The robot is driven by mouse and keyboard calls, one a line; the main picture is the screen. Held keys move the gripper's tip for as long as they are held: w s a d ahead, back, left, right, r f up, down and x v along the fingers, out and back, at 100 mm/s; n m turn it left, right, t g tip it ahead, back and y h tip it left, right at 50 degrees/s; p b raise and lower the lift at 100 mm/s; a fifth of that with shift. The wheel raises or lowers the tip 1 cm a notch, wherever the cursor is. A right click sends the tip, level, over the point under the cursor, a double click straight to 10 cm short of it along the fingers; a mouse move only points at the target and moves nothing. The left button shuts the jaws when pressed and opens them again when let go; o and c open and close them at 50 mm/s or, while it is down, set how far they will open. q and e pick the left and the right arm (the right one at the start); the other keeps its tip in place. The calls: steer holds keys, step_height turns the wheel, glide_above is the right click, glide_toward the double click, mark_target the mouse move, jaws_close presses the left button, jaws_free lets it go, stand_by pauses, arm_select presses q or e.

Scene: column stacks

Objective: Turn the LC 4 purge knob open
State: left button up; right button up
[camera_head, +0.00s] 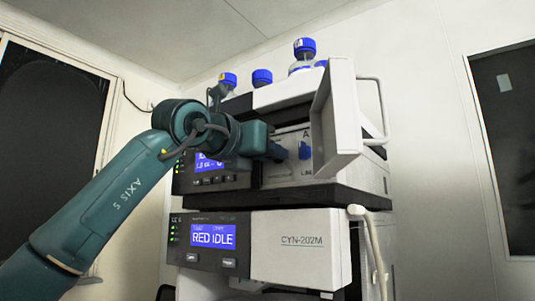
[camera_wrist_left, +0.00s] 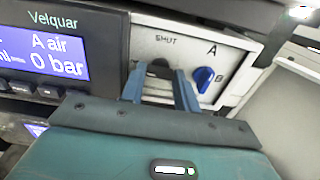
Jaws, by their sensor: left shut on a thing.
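My left gripper (camera_head: 280,152) reaches the upper instrument's front panel (camera_head: 295,137) from the left. In the left wrist view its two blue fingers (camera_wrist_left: 160,82) are shut on a dark round knob (camera_wrist_left: 159,68), mostly hidden between them. The lettering above this knob looks like "SHUT". A blue knob (camera_wrist_left: 204,78) under a letter "A" sits just right of the fingers, apart from them. It also shows in the head view (camera_head: 304,150). I cannot read an LC 4 label. My right gripper is not in view.
A white door (camera_head: 337,120) stands open right of the panel. A screen (camera_wrist_left: 48,52) reads "A air" and "0 bar". Blue-capped bottles (camera_head: 304,48) stand on top. A white hose (camera_head: 373,240) hangs right.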

arm_select(q)
steer(key=o, duration=1)
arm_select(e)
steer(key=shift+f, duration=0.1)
arm_select(q)
steer(key=shift+s+a+f+b, duration=0.1)
steer(key=shift+s+a+b, duration=0.1)
steer(key=shift+s+b, duration=0.1)
steer(key=shift+b+v, duration=2.05)
steer(key=shift+v, duration=4.2)
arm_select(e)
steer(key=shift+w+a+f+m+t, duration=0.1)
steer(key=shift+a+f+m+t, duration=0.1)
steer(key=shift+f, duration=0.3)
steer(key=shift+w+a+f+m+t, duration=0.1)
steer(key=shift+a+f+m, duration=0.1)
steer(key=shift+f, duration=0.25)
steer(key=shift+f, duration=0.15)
